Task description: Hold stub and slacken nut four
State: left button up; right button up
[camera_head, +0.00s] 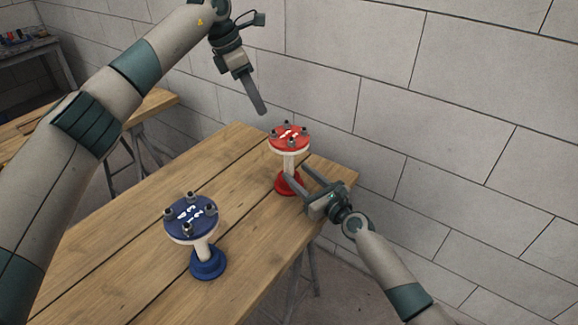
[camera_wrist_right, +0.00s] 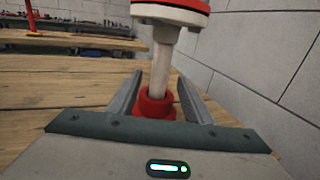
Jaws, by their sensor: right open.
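The red stub (camera_head: 289,163) stands upright near the table's far right corner, with a red flange (camera_head: 289,137), a pale stem and a red base. Several dark nuts stand around the flange's top. White marks there are too small to read, so I cannot tell which nut is four. My right gripper (camera_head: 298,174) is open beside the stub. In the right wrist view the stem (camera_wrist_right: 161,66) and red base (camera_wrist_right: 157,104) line up between its fingers, without visible contact. My left gripper (camera_head: 260,106) points down above and left of the flange, its fingers seen edge-on.
A blue stub (camera_head: 203,243) with a blue flange and several nuts stands nearer on the wooden table (camera_head: 125,255). A grey block wall (camera_head: 440,110) runs behind the table. Another wooden bench is at the left. Table between the stubs is clear.

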aim_at(292, 169)
jog(key=shift+x, duration=2.75)
grip_shut()
